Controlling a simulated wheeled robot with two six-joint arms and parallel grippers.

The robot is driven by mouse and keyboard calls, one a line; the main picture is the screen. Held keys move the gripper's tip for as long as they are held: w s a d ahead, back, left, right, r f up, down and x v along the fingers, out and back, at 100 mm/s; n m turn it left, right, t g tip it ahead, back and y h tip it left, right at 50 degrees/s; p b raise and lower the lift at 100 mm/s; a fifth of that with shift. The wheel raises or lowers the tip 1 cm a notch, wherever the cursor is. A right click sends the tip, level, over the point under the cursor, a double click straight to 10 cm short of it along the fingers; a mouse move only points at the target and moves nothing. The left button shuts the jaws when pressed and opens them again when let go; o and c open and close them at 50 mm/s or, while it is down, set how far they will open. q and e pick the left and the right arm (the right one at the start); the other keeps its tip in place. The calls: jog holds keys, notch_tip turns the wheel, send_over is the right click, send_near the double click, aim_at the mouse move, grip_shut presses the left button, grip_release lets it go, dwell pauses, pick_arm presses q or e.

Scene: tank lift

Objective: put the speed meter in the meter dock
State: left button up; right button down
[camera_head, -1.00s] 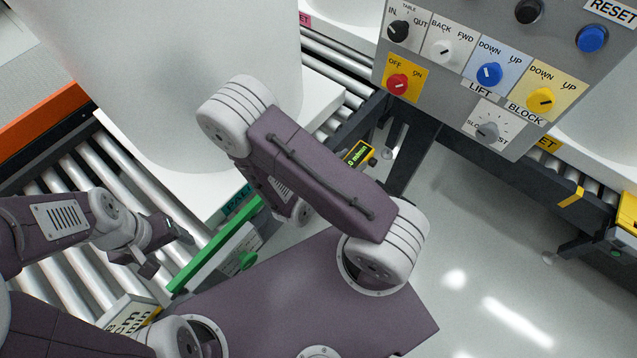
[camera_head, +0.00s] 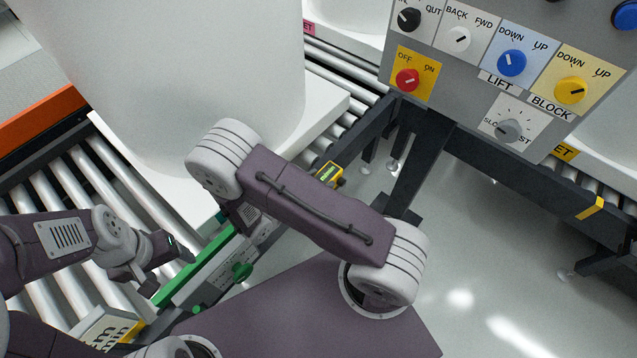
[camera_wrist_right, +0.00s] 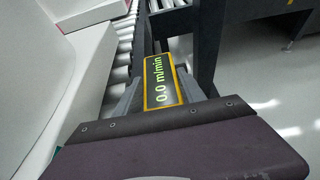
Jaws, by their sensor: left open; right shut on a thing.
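The speed meter (camera_head: 329,174) is a small yellow-framed box with a dark display. In the right wrist view the speed meter (camera_wrist_right: 160,82) reads 0.0 m/min in green-yellow digits. My right gripper (camera_wrist_right: 163,88) is shut on it, one grey finger on each side, above the floor beside the conveyor. In the head view my right arm hides most of that gripper. My left gripper (camera_head: 165,268) is open and empty over the rollers at the lower left. I cannot clearly identify the meter dock; a white-and-yellow box lettered "min" (camera_head: 108,328) is partly visible at the lower left.
A large white tank (camera_head: 170,70) stands on a white base on the roller conveyor (camera_head: 50,205). A green bar with a knob (camera_head: 205,265) runs along the conveyor edge, near my right arm. A grey control panel (camera_head: 450,85) on a dark post is at the upper right.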

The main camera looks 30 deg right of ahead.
jog(key=c, duration=0.7)
grip_release()
